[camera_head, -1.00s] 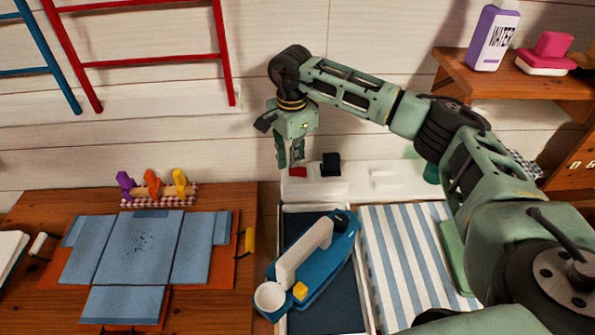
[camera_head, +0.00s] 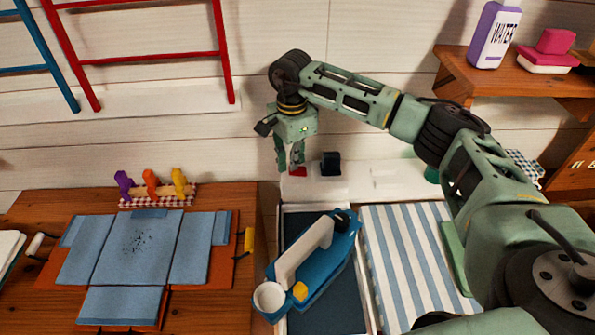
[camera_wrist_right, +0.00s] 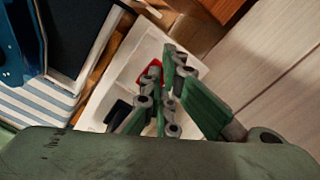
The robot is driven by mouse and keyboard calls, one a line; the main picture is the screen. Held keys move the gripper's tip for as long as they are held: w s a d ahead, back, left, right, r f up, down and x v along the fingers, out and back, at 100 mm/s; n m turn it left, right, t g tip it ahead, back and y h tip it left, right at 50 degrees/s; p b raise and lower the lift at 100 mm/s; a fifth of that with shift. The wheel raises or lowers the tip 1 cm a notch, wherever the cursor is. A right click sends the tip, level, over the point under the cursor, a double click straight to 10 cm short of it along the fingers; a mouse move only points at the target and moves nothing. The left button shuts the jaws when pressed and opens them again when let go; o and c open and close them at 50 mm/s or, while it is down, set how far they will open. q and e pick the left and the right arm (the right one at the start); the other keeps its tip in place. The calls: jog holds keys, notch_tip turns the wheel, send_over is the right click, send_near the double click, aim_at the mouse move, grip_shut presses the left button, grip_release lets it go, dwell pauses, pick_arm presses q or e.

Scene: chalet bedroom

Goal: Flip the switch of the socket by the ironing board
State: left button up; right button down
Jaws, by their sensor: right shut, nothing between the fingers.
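The socket block (camera_head: 345,187) is a long white box along the wall, behind the striped ironing board (camera_head: 405,255). A small red switch (camera_head: 299,171) sits at its left end, and a black plug (camera_head: 331,163) stands just right of it. My right gripper (camera_head: 290,166) is shut and empty, pointing down at the red switch. In the right wrist view the fingers (camera_wrist_right: 165,95) cover part of the red switch (camera_wrist_right: 150,74); whether they touch it cannot be told. The black plug (camera_wrist_right: 117,112) is lower left there. My left gripper is not in view.
A blue and white iron (camera_head: 312,258) rests on a dark tray left of the striped board. A wooden table (camera_head: 222,198) with a folded blue garment (camera_head: 140,250) stands at left.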

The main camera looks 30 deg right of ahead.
jog(key=shift+f+b, duration=0.35)
jog(key=shift+f, duration=0.1)
jog(key=shift+s, duration=0.1)
jog(key=shift+r+p, duration=0.6)
jog(key=shift+r, duration=0.25)
jog(key=shift+r+p, duration=1.45)
jog(key=shift+r, duration=1.25)
